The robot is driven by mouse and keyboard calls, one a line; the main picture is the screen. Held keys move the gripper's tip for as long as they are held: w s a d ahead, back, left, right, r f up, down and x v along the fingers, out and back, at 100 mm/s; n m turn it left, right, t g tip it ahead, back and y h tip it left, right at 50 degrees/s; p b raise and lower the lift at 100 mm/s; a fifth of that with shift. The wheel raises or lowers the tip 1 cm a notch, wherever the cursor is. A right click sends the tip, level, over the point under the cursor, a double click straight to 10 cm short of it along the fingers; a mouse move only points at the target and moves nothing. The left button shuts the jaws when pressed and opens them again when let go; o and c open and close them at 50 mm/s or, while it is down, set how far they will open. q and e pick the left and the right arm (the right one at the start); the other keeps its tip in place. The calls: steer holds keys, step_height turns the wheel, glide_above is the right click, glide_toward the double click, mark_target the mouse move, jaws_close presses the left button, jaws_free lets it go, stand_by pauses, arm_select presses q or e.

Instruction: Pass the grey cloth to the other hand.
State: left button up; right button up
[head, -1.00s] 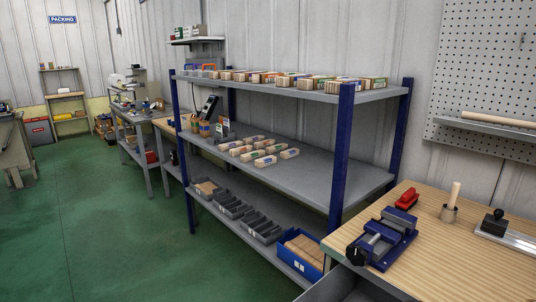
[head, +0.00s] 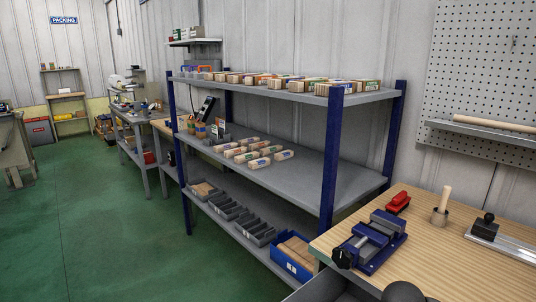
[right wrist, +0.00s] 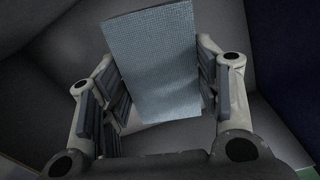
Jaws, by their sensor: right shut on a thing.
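The grey cloth (right wrist: 152,45) shows in the right wrist view as a pale blue-grey, finely textured, roughly rectangular piece. It stands between the two fingers of my right gripper (right wrist: 158,80), which is shut on it. The cloth extends up past the fingertips to the top of the picture. My left gripper is not in either view. The head view shows neither the cloth nor a gripper.
A wooden bench (head: 460,255) with a blue vise (head: 372,242), a red tool (head: 398,203) and a wooden-handled tool (head: 441,205) stands at the right. A blue-posted shelf rack (head: 328,165) holds boxes and bins. Green floor (head: 100,235) is open at the left.

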steer(key=shift+m, duration=0.8)
steer(key=a+r, duration=0.1)
steer(key=s+r, duration=0.1)
steer(key=r, duration=0.1)
steer(key=a+r, duration=0.1)
steer(key=r, duration=0.1)
steer(key=shift+s+a, duration=0.35)
steer(key=shift+s, duration=0.05)
steer(key=s+a+r+m, duration=0.2)
steer(key=s+r+m, duration=0.15)
steer(key=r, duration=0.25)
steer(key=w+a+r+n, duration=0.2)
steer(key=a+r+n, duration=0.7)
steer(key=a, duration=0.4)
steer(key=w+a+f+n, duration=0.4)
steer(key=s+d+r+m, duration=0.6)
steer(key=d+r+m, duration=0.2)
steer(key=r, duration=0.2)
steer(key=w+a+m, duration=0.4)
steer(key=w+a, duration=0.4)
steer(key=a, duration=0.2)
steer(key=s+d+f+n, duration=0.1)
steer(key=f+n, duration=0.3)
steer(key=n, duration=0.4)
steer(key=s+d+f+n, duration=0.1)
steer(key=d+f+n, duration=0.3)
steer(key=n, duration=0.4)
steer(key=shift+s+d+f+n, duration=0.2)
steer(key=shift+s+f+n, duration=0.15)
steer(key=shift+f, duration=0.45)
